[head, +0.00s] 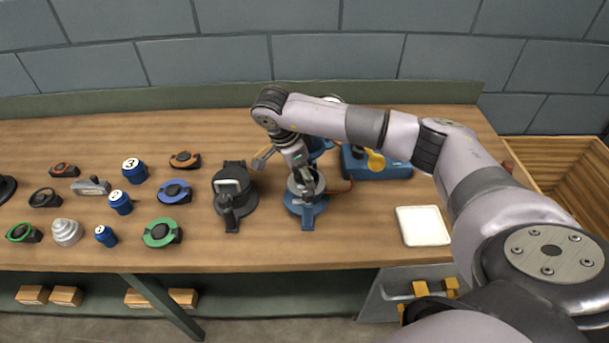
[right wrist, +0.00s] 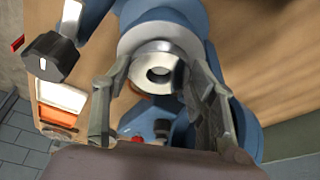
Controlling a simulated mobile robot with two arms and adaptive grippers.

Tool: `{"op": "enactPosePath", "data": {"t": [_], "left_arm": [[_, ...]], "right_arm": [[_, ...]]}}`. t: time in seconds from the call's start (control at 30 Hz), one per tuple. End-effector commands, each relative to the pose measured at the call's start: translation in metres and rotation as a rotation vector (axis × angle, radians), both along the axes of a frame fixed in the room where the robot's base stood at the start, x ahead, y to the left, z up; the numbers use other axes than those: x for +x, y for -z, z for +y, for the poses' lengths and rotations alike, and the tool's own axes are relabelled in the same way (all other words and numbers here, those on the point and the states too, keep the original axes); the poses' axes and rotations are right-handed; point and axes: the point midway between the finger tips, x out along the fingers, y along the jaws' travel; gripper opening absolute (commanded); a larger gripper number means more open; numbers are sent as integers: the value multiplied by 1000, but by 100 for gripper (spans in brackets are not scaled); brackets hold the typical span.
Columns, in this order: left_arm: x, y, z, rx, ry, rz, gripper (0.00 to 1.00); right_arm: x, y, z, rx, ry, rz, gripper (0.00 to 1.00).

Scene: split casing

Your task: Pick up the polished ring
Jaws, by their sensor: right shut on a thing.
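The polished ring (right wrist: 160,68) is a shiny silver ring with a dark central hole. In the right wrist view it sits at a pale grey collar of a blue stand (right wrist: 215,75). My right gripper (right wrist: 157,72) has one finger on each side of the ring and is shut on it. The ring is still at the collar; I cannot tell whether it is clear of it. In the head view my right gripper (head: 301,176) points down over the blue stand (head: 307,210), and my wrist partly hides that spot. My left gripper is not in view.
A black stand (head: 235,200) is close left of the blue one. A blue box (head: 390,170) is behind right, a white tray (head: 423,226) front right. Blue numbered cans (head: 134,170) and several coloured-rimmed parts (head: 162,232) fill the left. A wooden bin (head: 565,165) is far right.

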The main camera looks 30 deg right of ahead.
Motion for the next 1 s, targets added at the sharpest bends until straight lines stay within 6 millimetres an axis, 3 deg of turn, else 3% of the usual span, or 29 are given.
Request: {"op": "enactPosePath", "data": {"t": [0.1,0.57,0.8,1.0], "left_arm": [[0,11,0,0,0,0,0],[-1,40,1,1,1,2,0],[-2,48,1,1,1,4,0],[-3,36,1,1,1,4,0]], "right_arm": [[1,-7,0,-1,0,-5,18],[-45,-5,-74,-3,5,-1,18],[-41,-65,-69,0,-1,-7,18],[-41,-114,-69,-2,0,-6,18]]}}
